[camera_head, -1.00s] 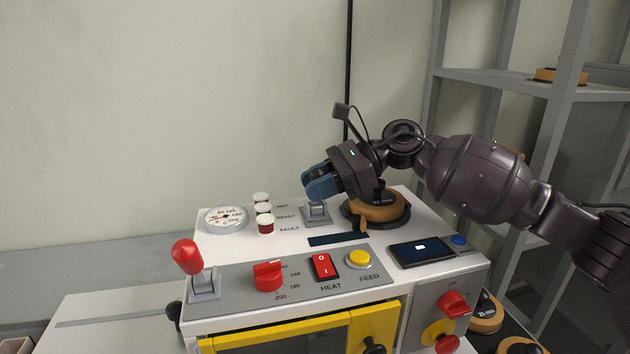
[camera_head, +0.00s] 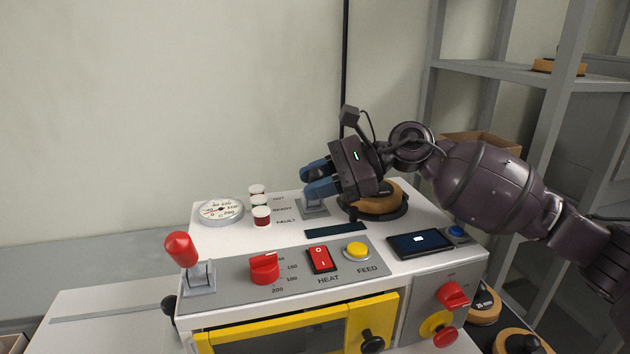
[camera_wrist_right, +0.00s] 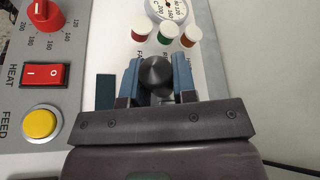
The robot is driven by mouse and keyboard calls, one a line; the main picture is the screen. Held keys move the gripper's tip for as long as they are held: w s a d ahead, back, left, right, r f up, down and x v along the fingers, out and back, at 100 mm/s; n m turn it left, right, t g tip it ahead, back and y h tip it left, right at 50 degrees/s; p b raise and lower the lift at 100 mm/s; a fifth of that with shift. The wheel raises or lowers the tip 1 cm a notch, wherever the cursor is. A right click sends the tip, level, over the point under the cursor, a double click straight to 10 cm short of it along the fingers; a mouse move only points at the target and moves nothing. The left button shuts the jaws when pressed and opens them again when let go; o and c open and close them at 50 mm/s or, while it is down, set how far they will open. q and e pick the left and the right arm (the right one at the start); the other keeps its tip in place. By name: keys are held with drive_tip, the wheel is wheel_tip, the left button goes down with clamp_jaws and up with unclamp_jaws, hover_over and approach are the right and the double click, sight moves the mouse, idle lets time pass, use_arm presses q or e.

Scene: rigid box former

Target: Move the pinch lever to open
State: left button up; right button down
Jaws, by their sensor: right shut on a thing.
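The pinch lever (camera_head: 313,207) stands on a small grey base plate at the back of the machine's white top. In the head view its upper part is hidden by the blue fingers of my right gripper (camera_head: 313,183). In the right wrist view the lever's round dark grey knob (camera_wrist_right: 156,76) sits between the two blue fingers of the gripper (camera_wrist_right: 157,68), one on each side, and the gripper is shut on it. The lever's shaft is hidden under the knob there. My left gripper is not in view.
A red-knobbed lever (camera_head: 182,250) stands at the front left. Shelves (camera_head: 500,72) rise behind my right arm.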

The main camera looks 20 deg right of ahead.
drive_tip(key=c, duration=0.9)
unclamp_jaws()
wheel_tip(320, 180, up, 20)
drive_tip(key=shift+p, duration=1.05)
drive_tip(key=shift+c, duration=0.6)
